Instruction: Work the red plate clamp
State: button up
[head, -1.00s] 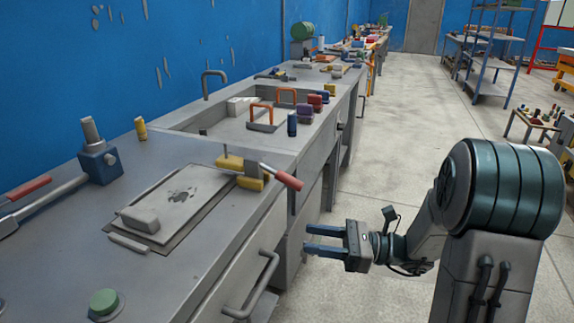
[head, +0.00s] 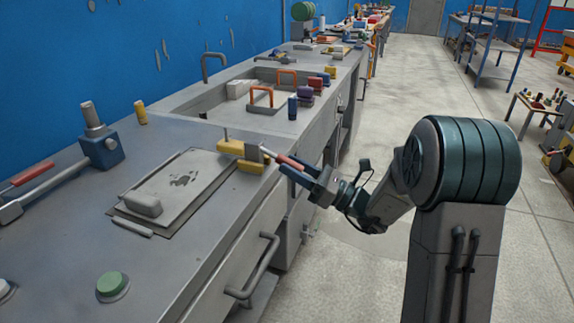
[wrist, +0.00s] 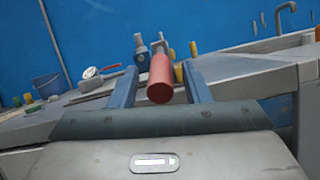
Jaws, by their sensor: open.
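The plate clamp has a yellow body (head: 241,153) and a red handle (head: 291,162). It stands at the far right corner of a flat grey plate (head: 182,183) on the bench, and its handle points out over the front edge. My gripper (head: 285,164) is at the handle with its blue fingers open. In the wrist view the red handle (wrist: 160,79) lies between the two fingers, end towards the camera, with a gap on each side. In the head view the fingers partly hide the handle.
A lever with a red grip (head: 32,174) and a blue block (head: 101,148) stand at the left. A green button (head: 112,284) is near the front. A drawer handle (head: 258,268) juts out below the clamp. The floor (head: 350,245) beside the bench is clear.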

jog(key=shift+x, duration=1.1)
grip_shut()
jog(key=shift+r, duration=0.1)
